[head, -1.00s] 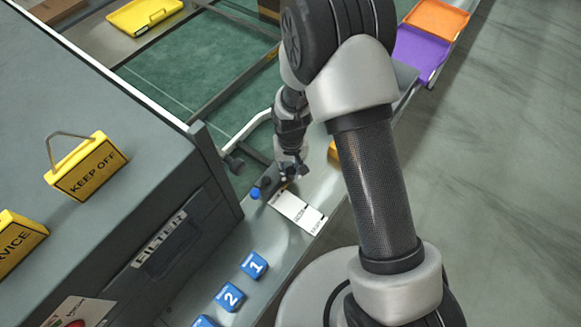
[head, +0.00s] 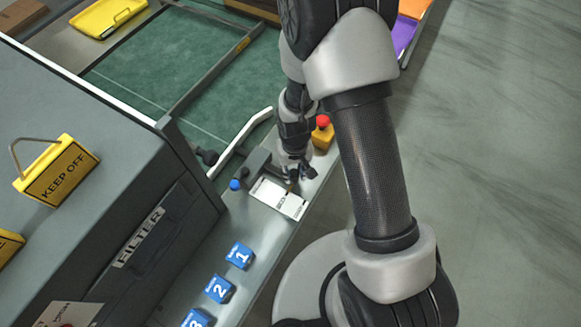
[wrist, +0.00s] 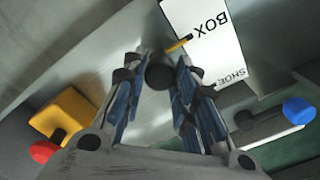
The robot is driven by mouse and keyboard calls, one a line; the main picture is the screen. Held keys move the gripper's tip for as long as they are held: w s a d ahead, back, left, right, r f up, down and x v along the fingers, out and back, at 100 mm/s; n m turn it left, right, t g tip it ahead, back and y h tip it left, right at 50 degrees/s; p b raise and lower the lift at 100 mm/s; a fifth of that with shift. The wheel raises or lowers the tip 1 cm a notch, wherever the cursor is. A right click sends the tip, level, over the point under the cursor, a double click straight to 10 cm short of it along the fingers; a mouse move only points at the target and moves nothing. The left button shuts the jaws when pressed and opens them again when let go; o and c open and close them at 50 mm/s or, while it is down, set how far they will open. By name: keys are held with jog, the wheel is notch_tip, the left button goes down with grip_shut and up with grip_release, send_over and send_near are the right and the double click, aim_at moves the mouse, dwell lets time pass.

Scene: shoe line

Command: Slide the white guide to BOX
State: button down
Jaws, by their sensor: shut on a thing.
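The white guide (head: 240,143) is a bent white bar in the head view, beside the grey machine and over the green belt. My gripper (head: 291,178) is down at the metal ledge, by the upper edge of a white label plate (head: 279,199). In the wrist view, my gripper (wrist: 161,60) has its blue-padded fingers closed on a round black knob (wrist: 160,76). A thin yellow pointer (wrist: 179,44) beside it reaches the edge of the label plate (wrist: 205,35), close to the word BOX. SHOE is at the plate's other end. Any link between knob and guide is hidden.
A blue knob (head: 235,184) stands left of the plate. A red button on a yellow box (head: 322,131) stands just beyond my gripper. Blue numbered blocks (head: 238,256) line the ledge nearer. The grey machine (head: 90,170) fills the left side.

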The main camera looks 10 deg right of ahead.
jog(key=c, duration=1.2)
grip_release()
jog(key=shift+c, duration=0.2)
notch_tip(320, 180, up, 12)
jog(key=s+d+r+t, duration=0.1)
jog(key=s+d+r, duration=0.1)
jog(key=r, duration=0.6)
jog(key=s+d+r+t, duration=0.1)
jog(key=s+d+r, duration=0.15)
jog(key=r, duration=0.55)
jog(key=s+d+r+m+t, duration=0.1)
jog(key=s+d+r+t, duration=0.1)
jog(key=s+r, duration=0.5)
jog(key=s+d, duration=0.1)
jog(key=s, duration=0.3)
jog(key=shift+s+r+t, duration=0.15)
jog(key=shift+r+t, duration=0.15)
